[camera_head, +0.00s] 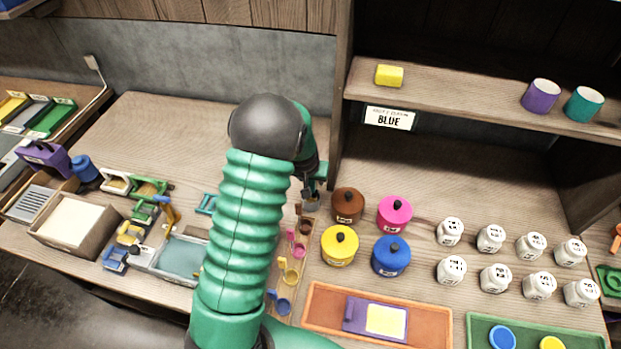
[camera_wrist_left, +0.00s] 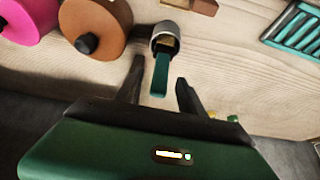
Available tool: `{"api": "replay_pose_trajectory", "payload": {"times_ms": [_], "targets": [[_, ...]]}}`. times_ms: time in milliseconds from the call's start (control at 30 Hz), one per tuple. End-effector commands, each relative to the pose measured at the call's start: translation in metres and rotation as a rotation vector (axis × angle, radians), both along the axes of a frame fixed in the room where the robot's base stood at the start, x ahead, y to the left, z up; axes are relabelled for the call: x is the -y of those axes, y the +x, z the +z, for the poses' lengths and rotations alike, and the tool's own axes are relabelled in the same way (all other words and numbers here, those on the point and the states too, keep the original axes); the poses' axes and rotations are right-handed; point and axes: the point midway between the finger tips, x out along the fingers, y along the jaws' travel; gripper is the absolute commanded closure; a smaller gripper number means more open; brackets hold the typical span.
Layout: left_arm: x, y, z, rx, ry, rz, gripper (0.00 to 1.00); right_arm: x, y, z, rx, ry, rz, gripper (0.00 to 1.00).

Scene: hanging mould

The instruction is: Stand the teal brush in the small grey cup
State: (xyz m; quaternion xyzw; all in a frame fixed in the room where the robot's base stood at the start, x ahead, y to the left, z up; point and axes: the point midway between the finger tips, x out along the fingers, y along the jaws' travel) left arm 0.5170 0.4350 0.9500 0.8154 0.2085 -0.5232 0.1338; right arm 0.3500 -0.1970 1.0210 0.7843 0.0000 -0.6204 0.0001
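The small grey cup (camera_wrist_left: 166,32) shows in the wrist view with its dark opening towards the camera. The teal brush (camera_wrist_left: 160,76) has its handle sticking out of the cup's mouth. Its other end is hidden inside the cup or by the rim. My left gripper (camera_wrist_left: 159,74) is open, with one finger on each side of the handle and a visible gap to each. In the head view, the cup (camera_head: 311,203) is partly hidden below my left gripper (camera_head: 316,188), left of the brown pot. My right gripper is in neither view.
Brown (camera_head: 348,204), pink (camera_head: 395,213), yellow (camera_head: 340,246) and blue (camera_head: 391,255) lidded pots stand close on the right. Small measuring scoops (camera_head: 284,306) lie on a wooden strip in front. A water-filled tray (camera_head: 180,258) is left of my arm. Several white jars stand further right.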

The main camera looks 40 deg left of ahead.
Motion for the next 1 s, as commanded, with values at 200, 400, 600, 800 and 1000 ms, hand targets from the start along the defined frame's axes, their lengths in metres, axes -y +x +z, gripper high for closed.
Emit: {"api": "replay_pose_trajectory", "payload": {"times_ms": [200, 400, 600, 800, 1000], "targets": [[-0.002, 0.000, -0.002, -0.002, -0.003, 0.000, 0.53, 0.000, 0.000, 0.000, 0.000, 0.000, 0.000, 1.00], [0.001, -0.005, 0.013, 0.001, 0.000, 0.000, 0.53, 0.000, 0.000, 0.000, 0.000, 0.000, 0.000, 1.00], [0.015, -0.023, 0.063, 0.004, 0.003, -0.003, 0.53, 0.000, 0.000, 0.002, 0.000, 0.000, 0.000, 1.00], [0.029, -0.043, 0.116, 0.003, 0.003, -0.004, 0.53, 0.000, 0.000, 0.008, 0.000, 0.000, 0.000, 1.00], [0.036, -0.056, 0.147, -0.002, 0.001, -0.001, 0.53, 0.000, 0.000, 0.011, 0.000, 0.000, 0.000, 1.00]]}}
